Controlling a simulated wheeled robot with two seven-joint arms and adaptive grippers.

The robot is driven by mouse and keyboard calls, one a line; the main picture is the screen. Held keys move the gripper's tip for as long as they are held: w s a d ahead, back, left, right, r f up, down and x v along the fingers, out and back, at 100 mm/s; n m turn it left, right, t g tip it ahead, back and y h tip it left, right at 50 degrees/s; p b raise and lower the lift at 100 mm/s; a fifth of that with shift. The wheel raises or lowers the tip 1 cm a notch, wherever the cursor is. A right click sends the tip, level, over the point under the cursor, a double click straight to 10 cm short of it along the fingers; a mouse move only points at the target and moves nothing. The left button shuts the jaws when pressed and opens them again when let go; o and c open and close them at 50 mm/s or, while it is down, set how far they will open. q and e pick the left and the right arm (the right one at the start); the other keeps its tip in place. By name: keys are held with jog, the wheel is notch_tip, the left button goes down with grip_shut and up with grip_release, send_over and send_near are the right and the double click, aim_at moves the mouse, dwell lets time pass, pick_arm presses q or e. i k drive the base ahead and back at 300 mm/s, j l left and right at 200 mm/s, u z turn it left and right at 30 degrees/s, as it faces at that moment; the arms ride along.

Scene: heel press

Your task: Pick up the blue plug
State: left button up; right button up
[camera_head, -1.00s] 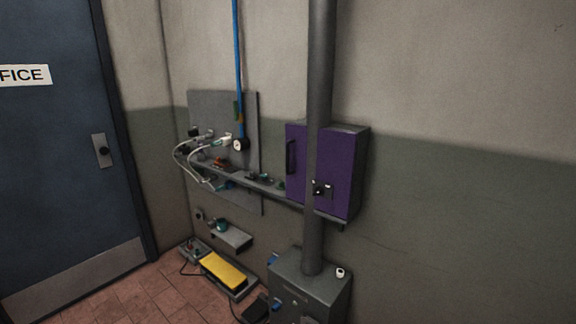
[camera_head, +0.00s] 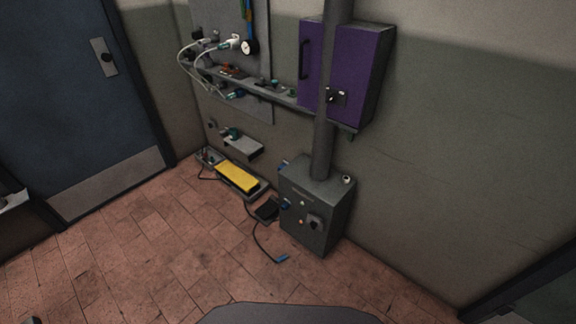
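A small blue plug (camera_head: 282,259) lies on the tiled floor at the end of a dark cable (camera_head: 258,240). The cable runs up toward a black pedal-like block (camera_head: 267,210) on the floor. The plug is in front of a grey floor box (camera_head: 318,205), apart from it. The box has small blue fittings (camera_head: 285,203) on its left side; their exact shape is too small to tell. Neither of my grippers shows in the head view.
A yellow pedal (camera_head: 237,177) sits by the wall, left of the box. A grey pipe (camera_head: 325,145) rises from the box past a purple cabinet (camera_head: 362,78). A shelf with cables (camera_head: 262,92) juts from the wall. Floor (camera_head: 170,260) left of the plug is clear.

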aim_at(286, 257)
jog(key=i+j+z, duration=0.2)
jog(key=j+z, duration=0.15)
jog(key=i+j+z, duration=0.15)
jog(key=j+z, duration=0.55)
jog(key=j, duration=0.15)
jog(key=i+j+z, duration=0.1)
jog(key=j+z, duration=0.3)
jog(key=j, duration=0.1)
